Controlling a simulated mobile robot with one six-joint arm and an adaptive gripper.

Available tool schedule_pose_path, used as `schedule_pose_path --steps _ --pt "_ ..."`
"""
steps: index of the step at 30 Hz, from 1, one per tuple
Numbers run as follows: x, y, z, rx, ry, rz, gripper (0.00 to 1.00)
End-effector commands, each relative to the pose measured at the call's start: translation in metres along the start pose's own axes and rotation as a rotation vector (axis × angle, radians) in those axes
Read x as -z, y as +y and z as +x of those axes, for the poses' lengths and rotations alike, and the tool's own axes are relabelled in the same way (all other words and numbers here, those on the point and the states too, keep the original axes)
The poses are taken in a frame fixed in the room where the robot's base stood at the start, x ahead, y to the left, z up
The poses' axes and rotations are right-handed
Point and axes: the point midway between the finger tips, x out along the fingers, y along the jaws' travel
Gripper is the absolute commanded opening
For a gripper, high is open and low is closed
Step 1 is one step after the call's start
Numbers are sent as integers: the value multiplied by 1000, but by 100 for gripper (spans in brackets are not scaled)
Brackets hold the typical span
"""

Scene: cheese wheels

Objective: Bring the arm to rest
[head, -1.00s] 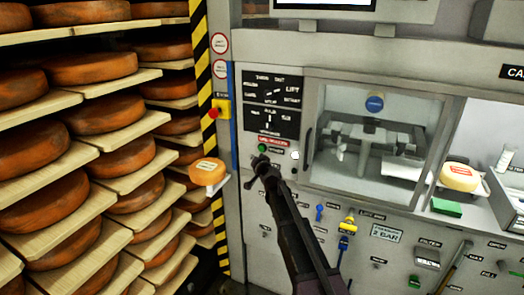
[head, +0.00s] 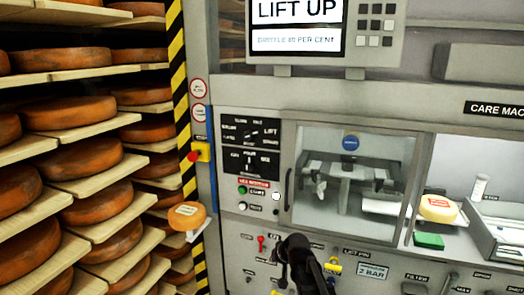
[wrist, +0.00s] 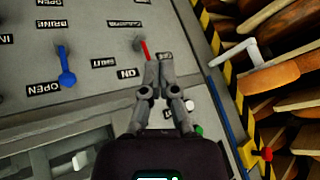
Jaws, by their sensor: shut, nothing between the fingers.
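My gripper (head: 296,246) is in front of the lower part of the grey machine panel, below the glass window. In the wrist view its two grey fingers (wrist: 158,68) are together with nothing between them. Their tips appear close to a red lever (wrist: 145,50) on the panel, but I cannot tell whether they touch it. A blue lever (wrist: 66,68) is to the left there, apart from the fingers. In the head view the red lever (head: 262,243) stands left of my gripper.
Shelves of orange cheese wheels (head: 70,115) fill the left. A labelled cheese (head: 187,215) sits on a small bracket by the striped post (head: 179,70). Another cheese (head: 438,208) lies right of the window (head: 345,180). The screen (head: 297,22) reads "LIFT UP".

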Motion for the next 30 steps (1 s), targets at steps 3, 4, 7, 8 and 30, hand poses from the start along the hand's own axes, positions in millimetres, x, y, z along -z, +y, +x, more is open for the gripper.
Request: schedule_pose_path --steps 3,4,7,8,30 --pt "-54 30 -27 -84 -142 6 0" --pt "-67 37 -34 -107 -179 10 0" --pt "-107 60 -57 -180 -298 28 0" --pt "-118 66 -64 -202 -331 33 0" --pt "-187 101 -115 -353 -559 98 0"
